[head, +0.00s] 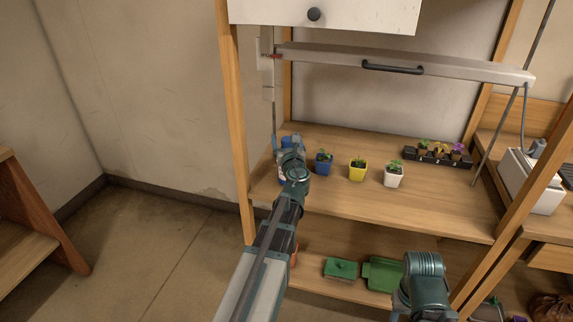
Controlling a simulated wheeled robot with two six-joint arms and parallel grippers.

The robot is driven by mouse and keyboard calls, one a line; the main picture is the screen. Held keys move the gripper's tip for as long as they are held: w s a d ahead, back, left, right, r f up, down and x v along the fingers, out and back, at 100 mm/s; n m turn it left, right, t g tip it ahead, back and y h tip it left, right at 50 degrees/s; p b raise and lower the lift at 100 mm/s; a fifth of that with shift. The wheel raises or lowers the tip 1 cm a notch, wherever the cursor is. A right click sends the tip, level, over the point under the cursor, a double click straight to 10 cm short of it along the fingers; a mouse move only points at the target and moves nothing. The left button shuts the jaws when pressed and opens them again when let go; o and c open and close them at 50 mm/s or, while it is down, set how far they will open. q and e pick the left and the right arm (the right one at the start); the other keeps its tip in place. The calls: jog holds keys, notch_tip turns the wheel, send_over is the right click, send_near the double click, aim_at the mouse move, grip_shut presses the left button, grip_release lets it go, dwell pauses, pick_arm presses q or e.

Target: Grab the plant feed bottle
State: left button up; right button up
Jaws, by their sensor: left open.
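My left gripper (291,148) reaches in over the left end of the wooden shelf. It is open. A blue and white object (281,180), which looks like the plant feed bottle, stands at the shelf's left end, mostly hidden behind my gripper and wrist. I cannot tell whether the fingers are around it or touching it. Part of my right arm shows at the bottom right, but its gripper is not visible.
Small potted plants stand just right of my left gripper: blue (323,168), yellow (357,174) and white (394,180). A black seedling tray (437,158) is farther right. A lamp bar (400,68) hangs above. Green containers (384,273) sit on the lower shelf.

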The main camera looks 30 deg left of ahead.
pick_arm(q)
jog(key=shift+s, duration=0.1)
grip_shut()
dwell(1.2)
